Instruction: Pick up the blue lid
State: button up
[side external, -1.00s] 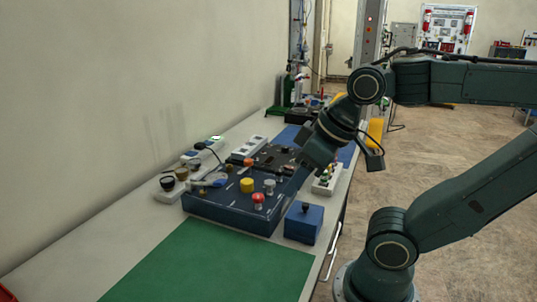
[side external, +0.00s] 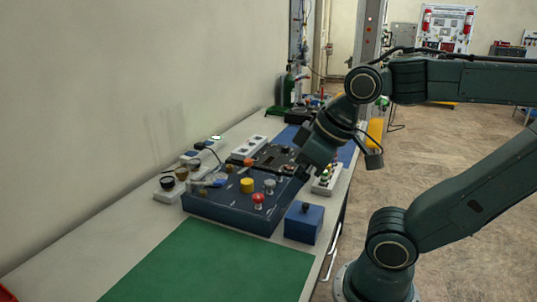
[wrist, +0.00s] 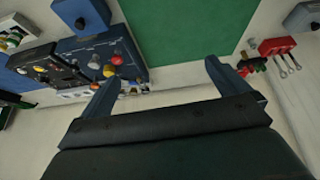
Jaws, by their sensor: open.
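The blue lid (side external: 304,209) with a black knob sits on a small blue box (side external: 303,228) at the near right corner of the dark blue control panel. The lid and knob also show at the top left of the wrist view (wrist: 82,15). My gripper (side external: 304,173) is above the right part of the panel, behind the blue box in the side view. In the wrist view my gripper (wrist: 160,80) has its two fingers spread wide with nothing between them. The lid lies outside the fingers, to their upper left.
The control panel (side external: 228,208) carries red, yellow and grey knobs. A green mat (side external: 210,265) lies clear in front of it. A white strip with dark knobs (side external: 170,188) stands at its left.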

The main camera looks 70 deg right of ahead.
jog(key=n, duration=0.1)
jog(key=n+g, duration=0.5)
jog(key=n, duration=1)
send_over(305, 212)
notch_tip(305, 212, down, 7)
jog(key=shift+w+d+f+n+g, duration=0.15)
jog(key=shift+d+f+n+g, duration=0.25)
jog(key=shift+n, duration=0.4)
jog(key=shift+f, duration=0.15)
jog(key=shift+f, duration=4.25)
jog(key=shift+f, duration=0.1)
jog(key=shift+d+f, duration=0.1)
jog(key=shift+f, duration=2.4)
